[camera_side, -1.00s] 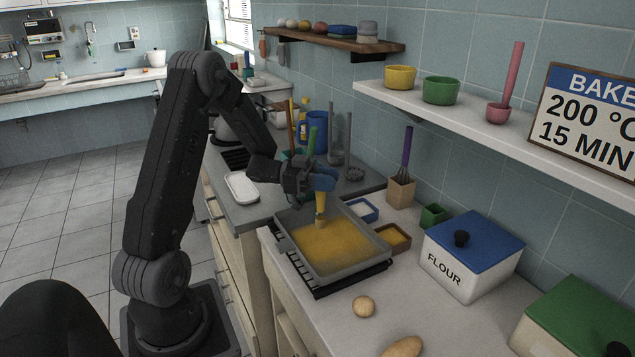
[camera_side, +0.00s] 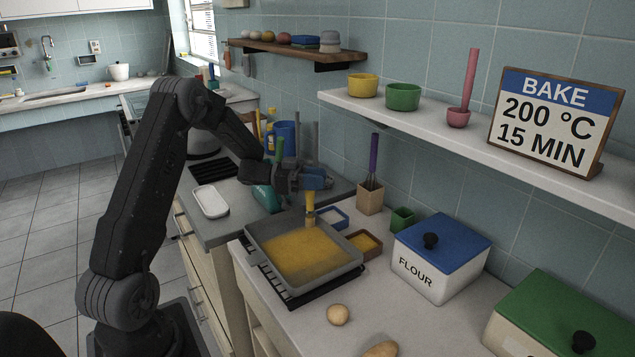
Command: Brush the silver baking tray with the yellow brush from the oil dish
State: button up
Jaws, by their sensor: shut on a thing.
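The silver baking tray (camera_side: 345,271) sits on a dark rack at the counter's left edge. A yellow oily layer covers most of its floor, with greyer patches near the front and right. My gripper (camera_side: 311,184) is shut on the yellow brush (camera_side: 310,201), which hangs upright, bristles down, over the tray's back right part. I cannot tell if the bristles touch the tray. The brown-rimmed dish (camera_side: 374,253) with yellow contents, likely the oil dish, stands right of the tray. A blue-rimmed dish (camera_side: 343,222) with pale contents stands behind it.
A wooden block (camera_side: 370,197) with a purple-handled whisk and a small green pot (camera_side: 403,219) stand behind the dishes. The flour box (camera_side: 440,259) is to the right. A round potato-like item (camera_side: 338,314) lies in front. A wall shelf (camera_side: 470,134) overhangs the back.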

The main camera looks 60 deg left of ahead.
jog(key=shift+s, duration=7.3)
jog(key=shift+w+a, duration=0.65)
jog(key=shift+w, duration=6.85)
notch_tip(320, 180, up, 8)
jog(key=shift+s, duration=0.1)
